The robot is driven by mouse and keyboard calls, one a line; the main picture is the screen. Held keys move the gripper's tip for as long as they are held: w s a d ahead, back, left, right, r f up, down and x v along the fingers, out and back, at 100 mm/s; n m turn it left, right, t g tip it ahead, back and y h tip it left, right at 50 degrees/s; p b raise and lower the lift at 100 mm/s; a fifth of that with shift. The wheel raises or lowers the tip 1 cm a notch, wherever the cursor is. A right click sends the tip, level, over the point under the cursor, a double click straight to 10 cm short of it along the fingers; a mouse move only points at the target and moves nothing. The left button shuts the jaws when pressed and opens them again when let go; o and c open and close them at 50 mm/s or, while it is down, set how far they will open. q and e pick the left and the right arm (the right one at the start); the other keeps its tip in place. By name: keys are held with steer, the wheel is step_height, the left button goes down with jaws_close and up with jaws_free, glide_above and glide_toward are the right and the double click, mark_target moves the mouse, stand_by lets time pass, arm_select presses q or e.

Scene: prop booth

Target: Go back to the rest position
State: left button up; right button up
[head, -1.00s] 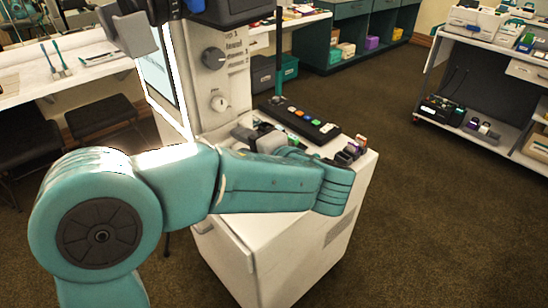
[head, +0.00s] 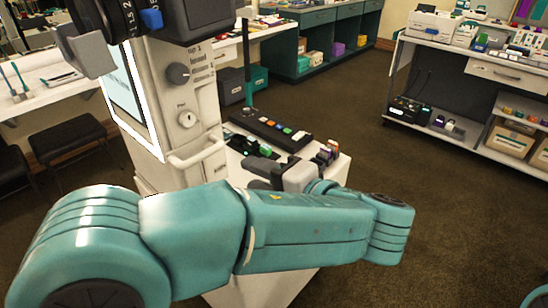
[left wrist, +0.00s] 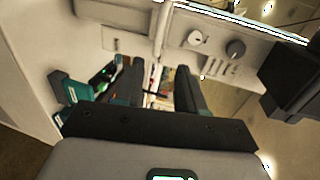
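My left arm (head: 310,230), teal, comes in from the left and bends back at the elbow on the right. My left gripper (head: 252,172), with dark fingers and a grey body, is near the white booth's counter, pointing left toward the booth's front. In the left wrist view its two dark fingers (left wrist: 157,85) stand apart with nothing held between them. Whether the fingers touch the counter cannot be told. My right gripper is in neither view.
The white booth (head: 185,140) has a screen, knobs and a handle bar (head: 195,155) close to the gripper. A black button panel (head: 270,130) and small items (head: 327,152) lie on its counter. Shelving (head: 475,90) stands at the right. Brown carpet between is clear.

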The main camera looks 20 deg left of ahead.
arm_select(q)
step_height(320, 180, down, 23)
steer(key=s+m+g+h+p, duration=0.25)
steer(key=m+g+h, duration=0.2)
steer(key=h, duration=0.25)
steer(key=s+d+f+n+h+p, duration=0.2)
steer(key=s+f+n+h, duration=0.3)
steer(key=f, duration=0.4)
steer(key=s+d+f+n+g+h+p, duration=0.1)
steer(key=s+f+n+h+p, duration=0.2)
steer(key=s+f+n+h, duration=0.3)
step_height(320, 180, down, 3)
steer(key=shift+s+d+f, duration=0.1)
steer(key=shift+s+d, duration=0.3)
steer(key=shift+s, duration=0.45)
